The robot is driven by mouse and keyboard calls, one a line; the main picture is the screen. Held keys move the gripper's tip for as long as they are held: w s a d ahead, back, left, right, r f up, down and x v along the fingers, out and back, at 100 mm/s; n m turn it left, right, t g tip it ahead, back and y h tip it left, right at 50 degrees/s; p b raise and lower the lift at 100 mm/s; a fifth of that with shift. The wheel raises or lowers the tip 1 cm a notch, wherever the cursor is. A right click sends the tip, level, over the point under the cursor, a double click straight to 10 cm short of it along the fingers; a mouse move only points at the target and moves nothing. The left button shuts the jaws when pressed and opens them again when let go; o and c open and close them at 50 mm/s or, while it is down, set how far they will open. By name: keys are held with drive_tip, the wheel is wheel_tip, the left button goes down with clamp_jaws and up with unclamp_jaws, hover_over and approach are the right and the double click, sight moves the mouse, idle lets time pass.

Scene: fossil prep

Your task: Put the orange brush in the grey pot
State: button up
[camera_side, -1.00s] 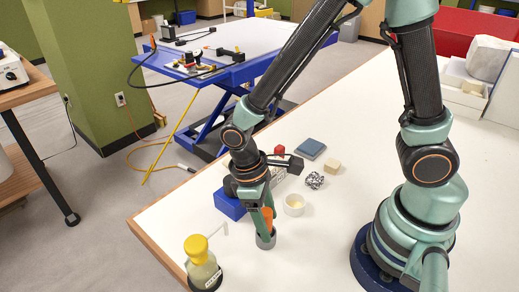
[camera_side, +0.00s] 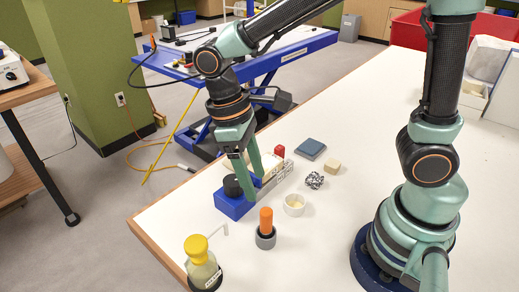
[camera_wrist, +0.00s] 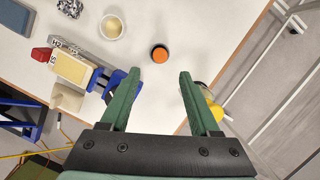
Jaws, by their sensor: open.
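The orange brush (camera_side: 266,221) stands upright in the grey pot (camera_side: 265,238) on the white table, its orange end sticking up above the rim. In the wrist view the orange brush (camera_wrist: 159,54) shows end-on inside the dark ring of the grey pot (camera_wrist: 153,61). My gripper (camera_side: 257,188) is open and empty, raised above and behind the pot, over the blue block area. In the wrist view my gripper's two green fingers (camera_wrist: 155,78) are spread wide with nothing between them, apart from the brush and pot.
A blue block (camera_side: 234,205) with a black knob sits left of the pot. A small white dish (camera_side: 294,206), a crumpled foil ball (camera_side: 314,180) and a yellow-capped bottle (camera_side: 202,266) stand nearby. The table's right middle is clear.

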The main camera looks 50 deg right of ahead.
drive_tip(key=w+d+r+m+t+y, duration=0.1)
drive_tip(key=d+r+m+t, duration=0.4)
drive_tip(key=d, duration=0.8)
wheel_tip(320, 180, up, 3)
drive_tip(key=t, duration=0.3)
drive_tip(key=shift+w+d+r, duration=0.15)
drive_tip(key=shift+w, duration=0.15)
